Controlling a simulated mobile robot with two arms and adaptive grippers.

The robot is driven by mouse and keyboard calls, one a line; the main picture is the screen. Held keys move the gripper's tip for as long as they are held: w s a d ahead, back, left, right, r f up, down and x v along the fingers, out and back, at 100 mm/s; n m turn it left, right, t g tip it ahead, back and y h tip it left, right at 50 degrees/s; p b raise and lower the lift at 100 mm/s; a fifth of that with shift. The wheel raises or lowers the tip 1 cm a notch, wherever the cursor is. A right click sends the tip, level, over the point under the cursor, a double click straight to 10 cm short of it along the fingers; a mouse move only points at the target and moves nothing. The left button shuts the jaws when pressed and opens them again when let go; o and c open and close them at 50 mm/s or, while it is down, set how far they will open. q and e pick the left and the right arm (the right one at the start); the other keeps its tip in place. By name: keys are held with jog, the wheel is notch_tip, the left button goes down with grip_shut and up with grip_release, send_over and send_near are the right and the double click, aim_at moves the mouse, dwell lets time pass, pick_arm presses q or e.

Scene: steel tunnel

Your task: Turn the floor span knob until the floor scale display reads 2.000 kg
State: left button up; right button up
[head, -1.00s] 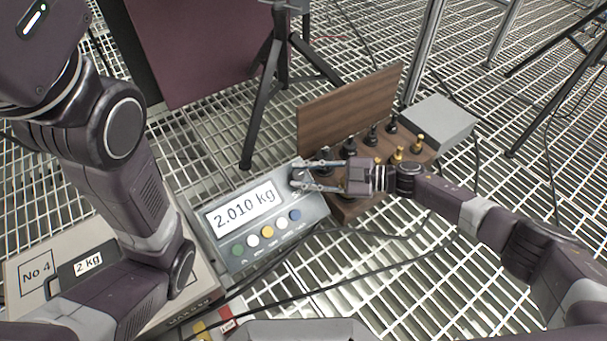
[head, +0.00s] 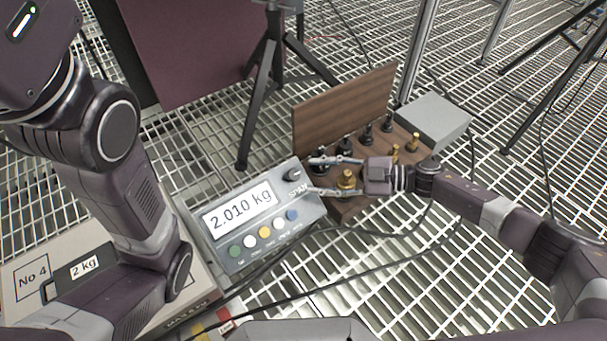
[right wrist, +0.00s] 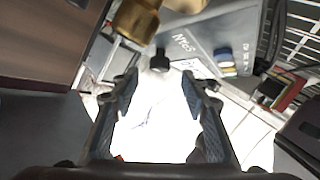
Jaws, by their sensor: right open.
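The floor scale display (head: 238,208) reads 2.010 kg on the grey indicator box. The black span knob (head: 293,174) sits at the box's upper right corner, beside the SPAN label. It also shows in the right wrist view (right wrist: 160,61), beyond the fingertips. My right gripper (head: 311,176) is open and empty, just right of the knob, with its fingers pointing at it and apart from it. In the right wrist view the gripper (right wrist: 159,82) has nothing between its fingers. My left arm shows at the left, but its gripper is out of view.
A wooden box of black and brass weights (head: 372,140) stands close around my right gripper. The floor scale (head: 30,255) bears a 2 kg block (head: 88,266) at lower left. A tripod (head: 265,85) stands behind. Cables cross the grating in front.

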jog(key=v, duration=0.6)
jog(key=shift+d, duration=0.35)
jog(key=shift+s+a+r, duration=0.1)
jog(key=shift+s+r, duration=0.05)
